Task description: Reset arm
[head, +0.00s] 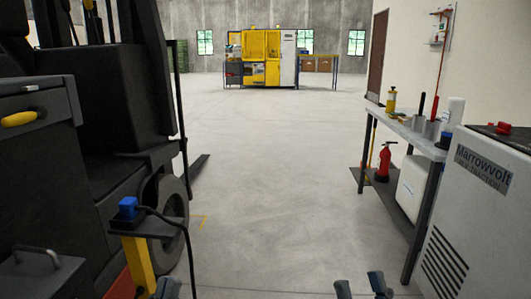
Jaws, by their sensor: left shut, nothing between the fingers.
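My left gripper (167,288) shows at the bottom edge, left of centre, beside a yellow post. Only its grey-blue fingertips show; they are together with nothing between them. My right gripper (361,287) shows at the bottom edge, right of centre. Its two fingertips stand apart with bare floor between them, so it is open and empty. The rest of both arms is out of frame.
A dark forklift (110,110) fills the left side. A blue plug (127,207) with a black cable tops the yellow post (138,262). A grey charger cabinet (478,225) and workbench (412,131) line the right. A yellow machine (259,60) stands far back. The middle floor is clear.

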